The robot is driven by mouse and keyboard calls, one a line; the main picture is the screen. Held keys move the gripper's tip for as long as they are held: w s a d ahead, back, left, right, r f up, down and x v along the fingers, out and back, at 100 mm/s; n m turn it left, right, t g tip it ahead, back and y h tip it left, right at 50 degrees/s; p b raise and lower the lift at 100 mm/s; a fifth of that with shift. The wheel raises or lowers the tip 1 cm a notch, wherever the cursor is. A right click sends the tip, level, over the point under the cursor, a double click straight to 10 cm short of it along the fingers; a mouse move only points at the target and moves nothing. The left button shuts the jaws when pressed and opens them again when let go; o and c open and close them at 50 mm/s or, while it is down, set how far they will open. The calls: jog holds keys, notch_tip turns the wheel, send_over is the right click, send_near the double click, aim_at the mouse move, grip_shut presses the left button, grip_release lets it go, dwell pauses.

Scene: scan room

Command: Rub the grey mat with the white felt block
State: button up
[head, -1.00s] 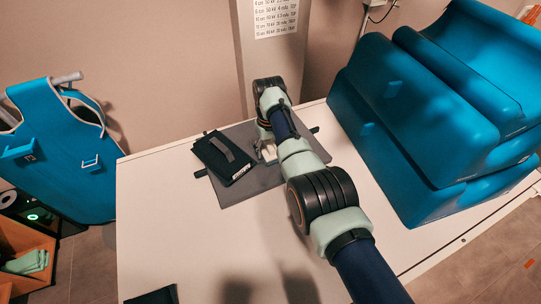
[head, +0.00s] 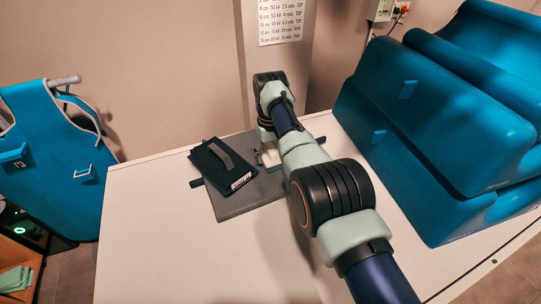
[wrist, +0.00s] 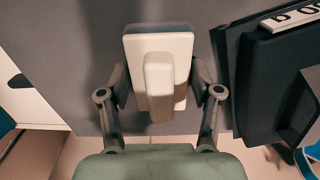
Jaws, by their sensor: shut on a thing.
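The grey mat (head: 232,209) lies on the white table, and it fills much of the wrist view (wrist: 60,50). The white felt block (wrist: 172,42) is in the middle of the wrist view, with a raised grip and a dark layer at its far edge. My gripper (wrist: 159,88) is shut on the block's raised grip, one finger at each side. In the head view the block (head: 270,157) shows only partly beneath my wrist, over the mat's right part. Whether its underside touches the mat is hidden.
A black case with a handle (head: 222,168) lies on the mat, left of my gripper, and stands close by at the right of the wrist view (wrist: 270,85). Large blue cushions (head: 440,120) fill the table's right side. The white table's front (head: 170,255) is clear.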

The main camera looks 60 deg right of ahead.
jog(key=p, duration=0.3)
jog(key=shift+s+r, duration=0.1)
jog(key=shift+r, duration=0.1)
jog(key=p, duration=0.4)
jog(key=shift+s+a+f+p, duration=0.1)
jog(key=shift+s+a+p, duration=0.25)
jog(key=shift+s+p, duration=0.05)
